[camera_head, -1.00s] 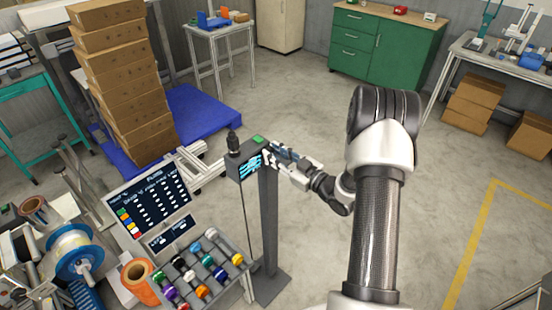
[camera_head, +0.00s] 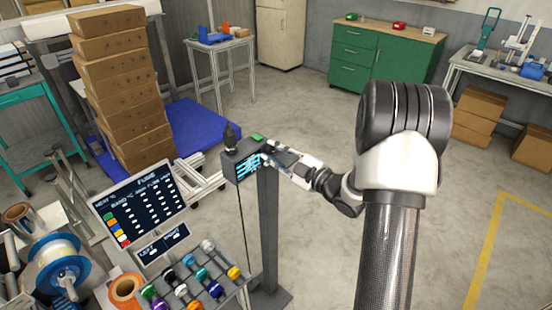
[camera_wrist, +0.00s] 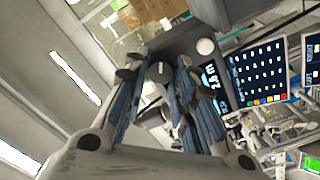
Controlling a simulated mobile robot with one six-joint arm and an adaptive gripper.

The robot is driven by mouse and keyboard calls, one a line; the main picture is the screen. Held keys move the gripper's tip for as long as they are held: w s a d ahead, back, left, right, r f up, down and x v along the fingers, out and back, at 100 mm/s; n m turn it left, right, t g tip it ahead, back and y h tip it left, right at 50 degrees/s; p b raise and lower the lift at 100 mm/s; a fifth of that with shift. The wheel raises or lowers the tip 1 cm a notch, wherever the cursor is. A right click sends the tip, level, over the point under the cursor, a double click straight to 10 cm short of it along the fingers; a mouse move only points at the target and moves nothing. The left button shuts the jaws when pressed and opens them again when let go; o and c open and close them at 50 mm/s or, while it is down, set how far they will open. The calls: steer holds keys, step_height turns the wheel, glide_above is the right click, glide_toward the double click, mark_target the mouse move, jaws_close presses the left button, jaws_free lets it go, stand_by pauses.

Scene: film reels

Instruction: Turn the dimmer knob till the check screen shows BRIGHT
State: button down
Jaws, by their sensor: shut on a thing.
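A dark control box (camera_head: 236,173) stands on a grey post, with a small screen (camera_head: 247,167) of bright cyan marks on its front. The screen also shows in the wrist view (camera_wrist: 214,86), where its tilted writing is too small to read surely. My gripper (camera_head: 281,154) is at the right side of the box. In the wrist view its blue-padded fingers (camera_wrist: 159,74) are shut around the dimmer knob (camera_wrist: 158,71), a small dark piece with a light mark on the box's face. The fingers hide much of the knob.
A black fitting (camera_head: 231,138) and a green piece (camera_head: 257,137) top the box. Stacked cartons (camera_head: 125,90) stand behind.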

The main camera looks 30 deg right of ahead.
stand_by(0.4)
steer(key=c, duration=1.3)
jaws_free()
steer(key=v, duration=1.2)
